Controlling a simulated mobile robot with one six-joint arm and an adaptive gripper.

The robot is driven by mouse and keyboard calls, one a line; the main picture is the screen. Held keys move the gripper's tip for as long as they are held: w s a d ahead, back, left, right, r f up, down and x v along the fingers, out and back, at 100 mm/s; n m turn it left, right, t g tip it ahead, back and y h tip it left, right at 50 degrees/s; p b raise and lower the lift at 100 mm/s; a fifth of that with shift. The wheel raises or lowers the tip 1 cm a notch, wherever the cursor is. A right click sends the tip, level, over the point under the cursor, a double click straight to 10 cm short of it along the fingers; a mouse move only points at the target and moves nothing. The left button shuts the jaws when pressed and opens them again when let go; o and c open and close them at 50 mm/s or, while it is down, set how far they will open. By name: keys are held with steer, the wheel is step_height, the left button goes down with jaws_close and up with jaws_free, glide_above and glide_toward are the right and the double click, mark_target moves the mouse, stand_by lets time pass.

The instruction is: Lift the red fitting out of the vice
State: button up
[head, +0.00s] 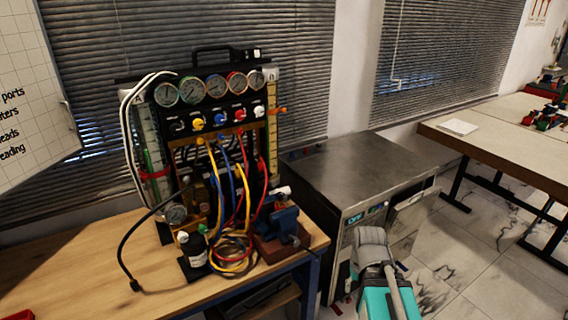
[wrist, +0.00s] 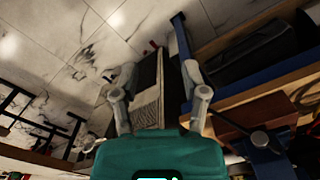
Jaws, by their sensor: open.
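The blue vice (head: 283,228) stands on a red-brown base at the right front corner of the wooden bench. It also shows at the lower right of the wrist view (wrist: 266,158), partly cut off. I cannot make out the red fitting in either view; hoses and the vice body crowd that spot. My gripper (wrist: 159,72) is open and empty in the wrist view, its two fingers well apart. It points past the bench edge toward the floor, with the vice off to its right. In the head view my arm is to the right of the vice, apart from it.
A gauge rig (head: 215,90) with coloured hoses stands behind the vice. A black-and-white bottle (head: 194,250) is left of the vice. A steel-topped cabinet (head: 345,170) is to the right. The bench's left front (head: 80,270) is mostly clear.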

steer(key=o, duration=0.3)
steer(key=shift+r, duration=0.1)
steer(key=shift+o, duration=0.9)
steer(key=shift+w+a+r, duration=0.15)
steer(key=shift+w, duration=0.1)
steer(key=n+p, duration=1.3)
steer(key=p, duration=1)
glide_toward(281, 194)
steer(key=shift+w+r, duration=0.3)
steer(key=shift+f, duration=0.15)
step_height(281, 194, down, 14)
steer(key=b, duration=1.3)
steer(key=shift+r, duration=0.2)
